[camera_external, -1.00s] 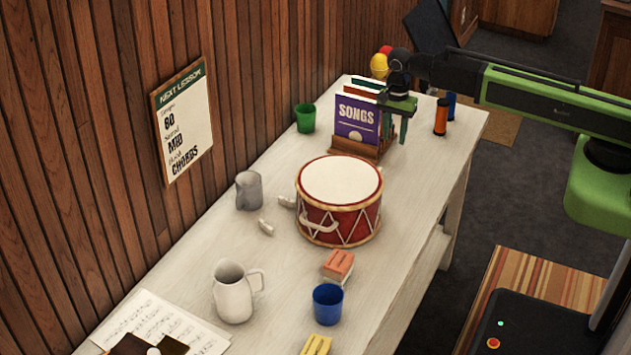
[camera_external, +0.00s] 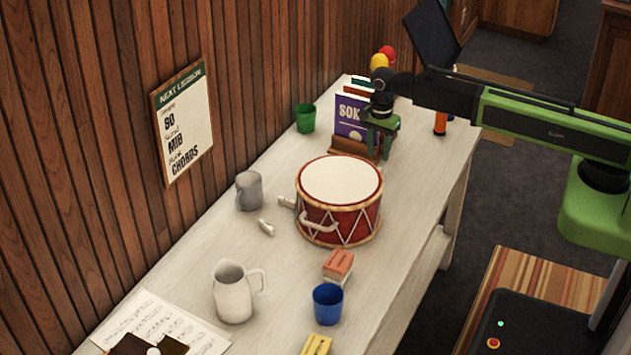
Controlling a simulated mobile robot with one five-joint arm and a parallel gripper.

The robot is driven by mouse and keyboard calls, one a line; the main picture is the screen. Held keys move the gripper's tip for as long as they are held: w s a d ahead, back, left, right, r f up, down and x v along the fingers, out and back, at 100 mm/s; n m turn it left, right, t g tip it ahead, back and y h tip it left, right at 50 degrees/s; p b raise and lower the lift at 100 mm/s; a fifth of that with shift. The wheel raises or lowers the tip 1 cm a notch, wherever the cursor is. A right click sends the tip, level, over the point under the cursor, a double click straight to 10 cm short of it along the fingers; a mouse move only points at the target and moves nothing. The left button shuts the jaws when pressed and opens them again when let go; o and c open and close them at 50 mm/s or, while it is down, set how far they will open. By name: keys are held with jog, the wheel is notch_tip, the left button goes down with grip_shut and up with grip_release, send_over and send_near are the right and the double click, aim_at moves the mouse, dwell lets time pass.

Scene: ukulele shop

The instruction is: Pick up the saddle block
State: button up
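No object is clearly marked as the saddle block, and I cannot tell which one it is. Small blocks on the table are an orange-red block with a pale side (camera_external: 338,264), a yellow block (camera_external: 317,345) cut by the lower edge, and a small off-white piece (camera_external: 265,227) left of the drum. A second pale piece (camera_external: 286,202) lies against the drum's left side. My gripper (camera_external: 380,151) points down at the far end, in front of the songbook rack. Its green fingers look apart, with nothing seen between them. It is well away from all these blocks.
A red drum (camera_external: 340,215) stands mid-table between my gripper and the near blocks. A blue cup (camera_external: 327,304), white pitcher (camera_external: 233,292), grey mug (camera_external: 249,190), green cup (camera_external: 305,118) and orange bottle (camera_external: 440,117) stand around.

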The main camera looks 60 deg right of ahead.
notch_tip(320, 180, down, 8)
jog(key=b, duration=0.6)
jog(key=shift+d+r, duration=0.15)
jog(key=shift+r, duration=0.2)
jog(key=shift+c, duration=0.3)
grip_shut()
